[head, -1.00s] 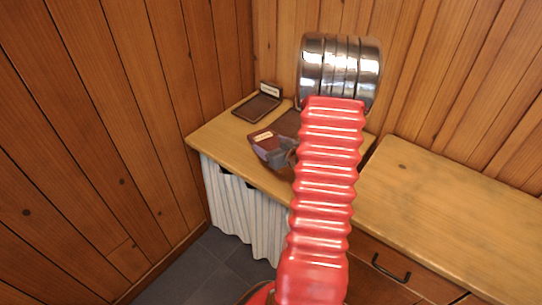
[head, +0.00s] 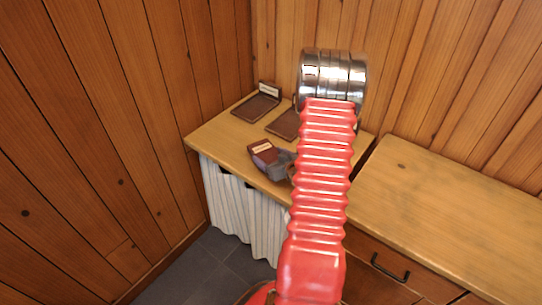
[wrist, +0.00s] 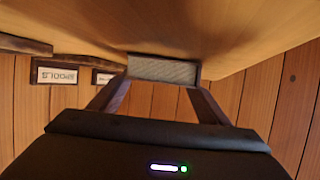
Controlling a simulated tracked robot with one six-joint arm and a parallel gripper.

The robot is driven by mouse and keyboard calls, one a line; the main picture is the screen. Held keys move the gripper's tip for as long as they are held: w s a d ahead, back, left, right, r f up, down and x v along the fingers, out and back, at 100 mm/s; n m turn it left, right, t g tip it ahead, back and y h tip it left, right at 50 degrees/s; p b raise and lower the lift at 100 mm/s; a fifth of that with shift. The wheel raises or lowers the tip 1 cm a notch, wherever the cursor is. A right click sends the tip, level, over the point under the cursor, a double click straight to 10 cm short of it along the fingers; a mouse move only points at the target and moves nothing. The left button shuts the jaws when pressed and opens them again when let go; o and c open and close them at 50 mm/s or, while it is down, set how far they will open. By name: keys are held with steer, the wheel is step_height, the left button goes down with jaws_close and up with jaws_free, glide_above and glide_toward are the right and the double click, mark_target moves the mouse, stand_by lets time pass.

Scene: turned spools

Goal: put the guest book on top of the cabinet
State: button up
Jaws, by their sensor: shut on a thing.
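The guest book (head: 262,149), a small brown-covered book with a pale label, is at my gripper (head: 279,165) in the head view. My gripper is shut on it, above or at the front part of the curtained table; I cannot tell whether the book touches the top. In the wrist view my gripper (wrist: 163,88) has its two dark fingers on either side of the book's grey edge (wrist: 165,69). The cabinet (head: 450,205), with a wooden top and black-handled drawers, stands to the right. My red arm hides part of the table and the gripper's right side.
The curtained table (head: 215,135) has a dark tray (head: 256,107) with a small sign (head: 269,89) behind it, and a second dark tray (head: 284,123) partly behind my arm. Wooden walls close the left and back. The visible cabinet top is clear.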

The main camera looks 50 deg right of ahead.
stand_by(0.3)
steer(key=o, duration=1.2)
steer(key=shift+f, duration=0.15)
steer(key=shift+o, duration=0.2)
steer(key=v, duration=1.2)
